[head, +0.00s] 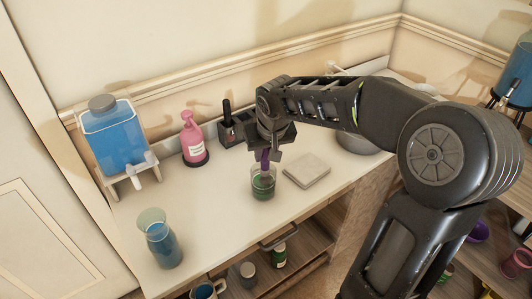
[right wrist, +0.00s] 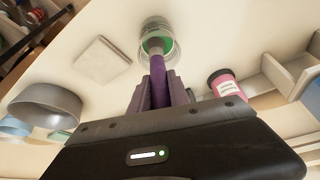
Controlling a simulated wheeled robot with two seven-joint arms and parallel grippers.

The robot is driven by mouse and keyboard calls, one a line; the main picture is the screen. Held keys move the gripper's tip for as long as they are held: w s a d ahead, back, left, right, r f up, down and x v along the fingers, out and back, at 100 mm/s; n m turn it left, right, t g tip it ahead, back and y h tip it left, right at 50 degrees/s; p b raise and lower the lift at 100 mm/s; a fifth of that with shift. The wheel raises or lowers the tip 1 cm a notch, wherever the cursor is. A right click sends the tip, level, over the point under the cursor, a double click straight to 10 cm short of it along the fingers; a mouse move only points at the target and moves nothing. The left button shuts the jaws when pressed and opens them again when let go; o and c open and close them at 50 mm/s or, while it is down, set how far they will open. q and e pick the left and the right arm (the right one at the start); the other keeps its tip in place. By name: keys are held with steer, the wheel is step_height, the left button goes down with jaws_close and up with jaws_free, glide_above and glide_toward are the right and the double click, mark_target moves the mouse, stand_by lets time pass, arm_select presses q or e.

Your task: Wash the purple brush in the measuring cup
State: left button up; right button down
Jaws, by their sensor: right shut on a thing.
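The purple brush (head: 265,157) is held upright by my right gripper (head: 268,150), which is shut on its handle. The brush's lower end is inside the clear measuring cup (head: 263,187), which holds green liquid and stands on the white counter. In the right wrist view the purple handle (right wrist: 159,80) runs between the fingers (right wrist: 160,95) down to the green-tinted cup (right wrist: 158,30). The bristles are hidden in the cup and liquid. My left gripper is not in view.
On the counter (head: 215,215), a grey square tile (head: 306,170) lies right of the cup. A pink bottle (head: 194,140), dark holder (head: 232,132) and blue dispenser (head: 115,140) stand behind. A blue-filled glass (head: 160,240) is at front left. A grey bowl (right wrist: 45,105) is nearby.

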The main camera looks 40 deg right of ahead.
steer(key=shift+w+a, duration=0.25)
steer(key=shift+w, duration=0.2)
steer(key=shift+s, duration=0.1)
steer(key=shift+s+a+b, duration=0.35)
steer(key=shift+s+a, duration=0.05)
steer(key=shift+s, duration=0.15)
steer(key=shift+d, duration=0.1)
steer(key=shift+d, duration=0.65)
steer(key=shift+w, duration=0.1)
